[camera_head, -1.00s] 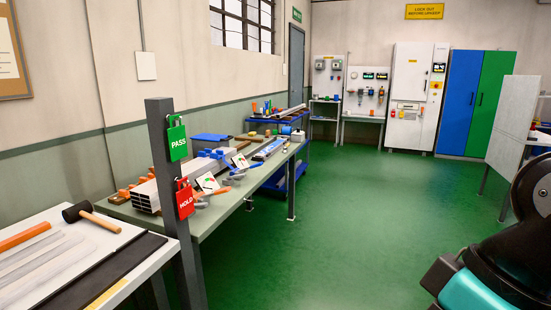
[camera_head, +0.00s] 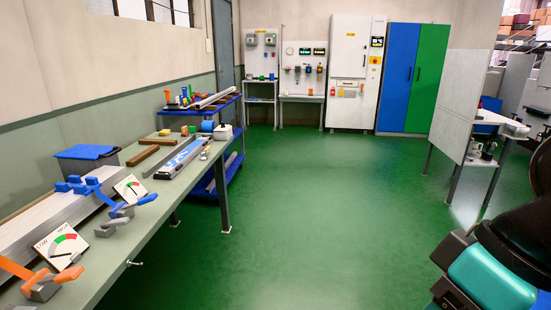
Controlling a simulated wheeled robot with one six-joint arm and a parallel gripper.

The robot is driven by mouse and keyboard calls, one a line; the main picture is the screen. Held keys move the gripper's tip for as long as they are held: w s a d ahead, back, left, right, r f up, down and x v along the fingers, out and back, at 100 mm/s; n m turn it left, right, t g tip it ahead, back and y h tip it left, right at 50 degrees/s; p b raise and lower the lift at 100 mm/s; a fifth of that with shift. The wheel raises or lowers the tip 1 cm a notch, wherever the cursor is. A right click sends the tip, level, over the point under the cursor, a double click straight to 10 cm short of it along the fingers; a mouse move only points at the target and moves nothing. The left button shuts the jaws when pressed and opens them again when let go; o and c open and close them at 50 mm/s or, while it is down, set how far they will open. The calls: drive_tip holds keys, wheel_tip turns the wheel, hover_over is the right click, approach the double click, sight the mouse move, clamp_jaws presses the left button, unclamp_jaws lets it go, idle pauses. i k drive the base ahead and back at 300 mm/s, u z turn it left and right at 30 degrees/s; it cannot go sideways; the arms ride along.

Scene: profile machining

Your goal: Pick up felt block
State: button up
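I cannot single out a felt block in this view. Two brown bars (camera_head: 142,155) lie nearer on the same bench. Part of my own arm, black and teal, fills the lower right corner. My gripper is out of view.
A whitish panel (camera_head: 468,100) stands at right. The green floor between is clear.

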sight(184, 130)
drive_tip(key=z, duration=0.15)
drive_tip(key=i, duration=4)
drive_tip(key=u, duration=0.7)
drive_tip(key=i, duration=1.3)
drive_tip(key=u, duration=1.7)
drive_tip(key=i, duration=1.25)
drive_tip(key=u, duration=0.65)
